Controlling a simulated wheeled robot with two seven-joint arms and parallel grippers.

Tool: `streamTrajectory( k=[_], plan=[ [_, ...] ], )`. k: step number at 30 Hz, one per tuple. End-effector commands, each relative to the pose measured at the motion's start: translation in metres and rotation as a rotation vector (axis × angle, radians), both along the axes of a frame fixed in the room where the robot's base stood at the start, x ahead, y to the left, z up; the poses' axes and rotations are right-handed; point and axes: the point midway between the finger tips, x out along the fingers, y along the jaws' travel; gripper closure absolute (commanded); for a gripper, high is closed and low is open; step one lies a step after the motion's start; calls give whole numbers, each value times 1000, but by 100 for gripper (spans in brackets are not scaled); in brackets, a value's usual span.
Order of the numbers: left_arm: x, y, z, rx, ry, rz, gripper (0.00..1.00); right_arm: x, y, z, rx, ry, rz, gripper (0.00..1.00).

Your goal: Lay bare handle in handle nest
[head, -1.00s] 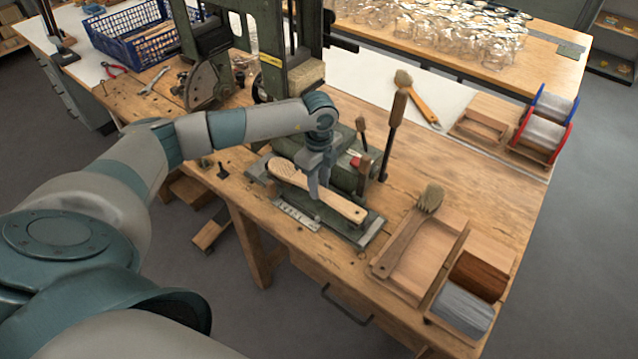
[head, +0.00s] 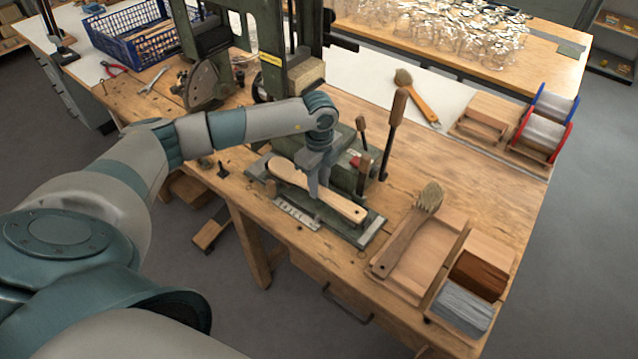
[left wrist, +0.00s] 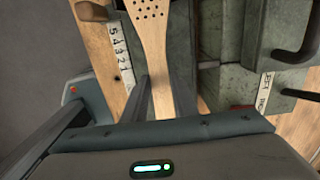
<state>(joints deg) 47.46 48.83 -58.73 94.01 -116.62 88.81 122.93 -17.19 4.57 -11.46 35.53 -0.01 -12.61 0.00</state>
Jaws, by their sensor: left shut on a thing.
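The bare handle (head: 341,206) is pale wood, with a wide paddle end at the left and a narrow grip end at the right. My left gripper (head: 319,188) is shut on its middle from above. The handle lies along the green metal fixture (head: 371,232) on the bench; I cannot tell whether it rests on it or hovers just over it. In the left wrist view the handle (left wrist: 157,45) runs between my fingers (left wrist: 160,88), and rows of holes show in its paddle end. The nest's seat under the handle is mostly hidden. My right gripper is out of view.
A numbered scale (head: 296,215) runs along the fixture's near side. An upright lever (head: 393,135) stands behind it. A tufted brush (head: 410,235) lies across a wooden tray (head: 397,284) at the right.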

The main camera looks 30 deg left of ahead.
Motion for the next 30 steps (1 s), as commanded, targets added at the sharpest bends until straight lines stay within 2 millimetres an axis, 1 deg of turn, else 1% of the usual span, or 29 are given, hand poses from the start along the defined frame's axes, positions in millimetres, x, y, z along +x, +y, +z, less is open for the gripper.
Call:
streamTrajectory(
  k=[26, 27, 29, 30],
  plan=[
    [0, 0, -9, 0, 0, 0, 98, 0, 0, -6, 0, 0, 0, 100],
    [0, 0, -9, 0, -1, 0, 72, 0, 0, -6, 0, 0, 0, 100],
    [0, 0, -9, 0, -1, 0, 57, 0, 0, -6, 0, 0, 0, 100],
    [0, 0, -9, 0, 0, 0, 52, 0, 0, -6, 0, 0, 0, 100]
  ],
)
